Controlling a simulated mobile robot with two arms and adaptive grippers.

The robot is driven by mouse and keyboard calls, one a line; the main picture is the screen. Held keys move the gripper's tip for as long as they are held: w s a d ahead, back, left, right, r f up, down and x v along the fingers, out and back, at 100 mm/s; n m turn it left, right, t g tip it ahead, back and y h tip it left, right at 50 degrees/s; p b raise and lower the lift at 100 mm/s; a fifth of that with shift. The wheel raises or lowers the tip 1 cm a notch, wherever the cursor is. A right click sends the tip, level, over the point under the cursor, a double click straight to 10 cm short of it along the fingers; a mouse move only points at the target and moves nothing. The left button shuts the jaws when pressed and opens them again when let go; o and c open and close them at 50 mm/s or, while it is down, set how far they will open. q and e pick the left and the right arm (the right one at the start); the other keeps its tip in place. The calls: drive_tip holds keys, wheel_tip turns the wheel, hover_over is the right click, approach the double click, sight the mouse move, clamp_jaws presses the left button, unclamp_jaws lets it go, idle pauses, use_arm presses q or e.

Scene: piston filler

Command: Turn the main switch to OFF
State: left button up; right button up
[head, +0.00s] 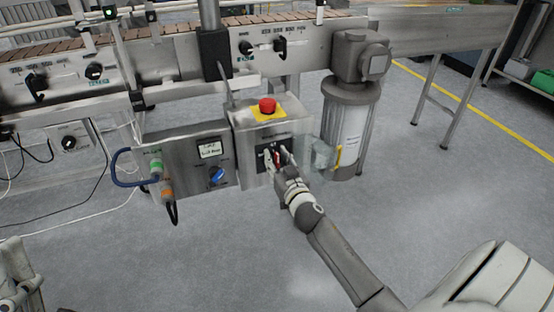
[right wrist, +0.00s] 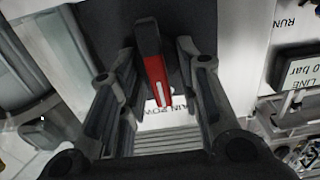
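The main switch (head: 277,157) is a red handle on a dark plate, on the front of the grey box below the red emergency button. In the right wrist view its red and black handle (right wrist: 155,70) stands between my fingers, with a white mark at its end near the partly hidden "MAIN POWER" lettering. My right gripper (head: 276,158) is at the switch. Its fingers are open on both sides of the handle, with a visible gap on each side. Part of my left arm shows at the lower left edge of the head view; its finger state is unclear.
The red emergency button (head: 267,105) sits just above the switch. A panel with a blue knob (head: 216,175) and plugged cables is to the left. A grey motor cylinder (head: 350,125) stands close on the right. The floor in front is clear.

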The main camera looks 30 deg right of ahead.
drive_tip(key=shift+c, duration=0.9)
